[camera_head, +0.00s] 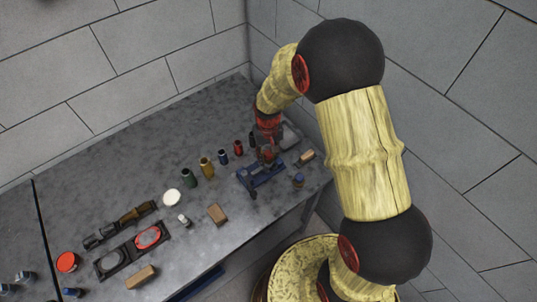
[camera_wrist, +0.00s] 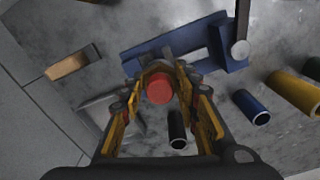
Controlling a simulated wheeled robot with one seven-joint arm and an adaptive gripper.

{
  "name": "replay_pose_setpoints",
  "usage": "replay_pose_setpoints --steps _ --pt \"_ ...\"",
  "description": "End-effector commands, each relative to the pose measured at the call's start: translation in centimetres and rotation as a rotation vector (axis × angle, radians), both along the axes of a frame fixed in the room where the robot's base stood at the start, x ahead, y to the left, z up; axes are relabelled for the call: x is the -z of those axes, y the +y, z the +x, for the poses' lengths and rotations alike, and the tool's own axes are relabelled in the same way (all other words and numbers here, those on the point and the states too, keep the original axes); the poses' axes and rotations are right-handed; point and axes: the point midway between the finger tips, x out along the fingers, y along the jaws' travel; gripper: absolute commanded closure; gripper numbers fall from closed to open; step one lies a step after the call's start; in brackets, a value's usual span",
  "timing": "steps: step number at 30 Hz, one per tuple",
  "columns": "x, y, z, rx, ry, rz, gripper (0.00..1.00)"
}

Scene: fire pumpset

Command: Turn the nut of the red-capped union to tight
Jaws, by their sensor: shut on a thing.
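The red-capped union (camera_wrist: 159,90) shows in the wrist view as a round red cap between my fingers, just in front of the blue vise. My gripper (camera_wrist: 158,78) is shut around the union, with a yellow-sided finger on each side of it. The nut itself is hidden by the fingers and the cap. In the head view my gripper (camera_head: 267,150) is over the blue vise (camera_head: 262,178) at the right end of the bench, and the union there is hidden by it. The vise (camera_wrist: 185,43) also shows in the wrist view.
Grey walls close the back and right.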

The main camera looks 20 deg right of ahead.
Motion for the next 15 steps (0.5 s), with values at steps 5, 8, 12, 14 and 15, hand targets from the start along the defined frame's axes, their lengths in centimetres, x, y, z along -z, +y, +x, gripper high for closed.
replay_pose_setpoints --steps 5,8,12,14,15 --pt "-0.07 0.07 0.07 0.167 -0.002 0.000 0.94" --pt "-0.06 0.10 0.08 0.262 -0.003 0.001 0.94" --pt "-0.05 0.15 0.09 0.395 -0.004 0.001 0.94" --pt "-0.05 0.16 0.11 0.452 -0.004 0.001 0.94" --pt "-0.05 0.18 0.12 0.490 -0.004 0.001 0.94"
